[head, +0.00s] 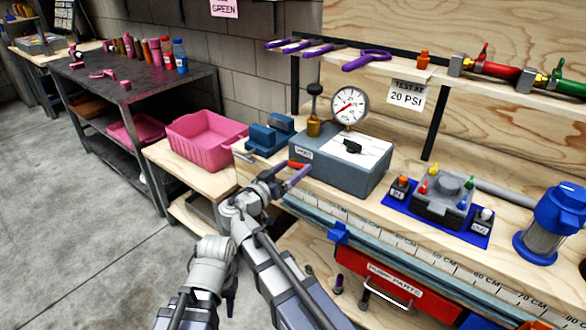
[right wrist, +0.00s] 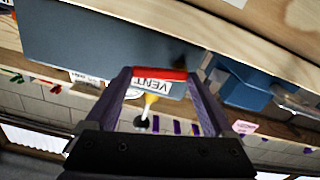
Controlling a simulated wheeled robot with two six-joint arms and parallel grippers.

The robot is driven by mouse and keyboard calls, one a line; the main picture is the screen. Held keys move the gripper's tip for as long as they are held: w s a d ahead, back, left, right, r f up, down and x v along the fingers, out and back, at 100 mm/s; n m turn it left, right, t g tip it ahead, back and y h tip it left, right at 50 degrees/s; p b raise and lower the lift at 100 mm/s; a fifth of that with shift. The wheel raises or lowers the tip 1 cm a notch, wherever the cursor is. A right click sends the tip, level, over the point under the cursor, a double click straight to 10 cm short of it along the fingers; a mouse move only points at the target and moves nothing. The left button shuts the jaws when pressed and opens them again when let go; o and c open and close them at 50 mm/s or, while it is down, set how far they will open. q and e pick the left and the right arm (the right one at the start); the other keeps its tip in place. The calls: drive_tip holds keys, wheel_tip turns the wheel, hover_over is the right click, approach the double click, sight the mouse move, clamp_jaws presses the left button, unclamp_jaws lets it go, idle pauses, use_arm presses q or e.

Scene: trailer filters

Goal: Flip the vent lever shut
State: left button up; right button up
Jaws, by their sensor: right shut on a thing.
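The vent lever is a short red bar (head: 295,164) on the left front side of the blue-grey test box (head: 337,168), by a white label. In the right wrist view the red lever (right wrist: 160,74) lies crosswise between the fingertips, beside the label reading VENT (right wrist: 152,86). My right gripper (head: 294,174) has purple fingers and is at the lever, shut on it; it also shows in the right wrist view (right wrist: 160,82). The fingertips partly hide the lever's ends. I cannot make out my left gripper in the head view.
A blue mat (head: 400,209) with small parts and a blue filter housing (head: 560,215) are to the right.

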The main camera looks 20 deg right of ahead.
drive_tip(key=c, duration=0.7)
use_arm(q)
drive_tip(key=shift+f+b, duration=0.3)
drive_tip(key=shift+b, duration=0.05)
use_arm(e)
drive_tip(key=shift+f+m, duration=0.2)
drive_tip(key=shift+m, duration=0.5)
drive_tip(key=shift+f+m, duration=0.15)
drive_tip(key=shift+m, duration=0.55)
drive_tip(key=o, duration=1.1)
drive_tip(key=shift+c, duration=0.2)
drive_tip(key=shift+s, duration=0.1)
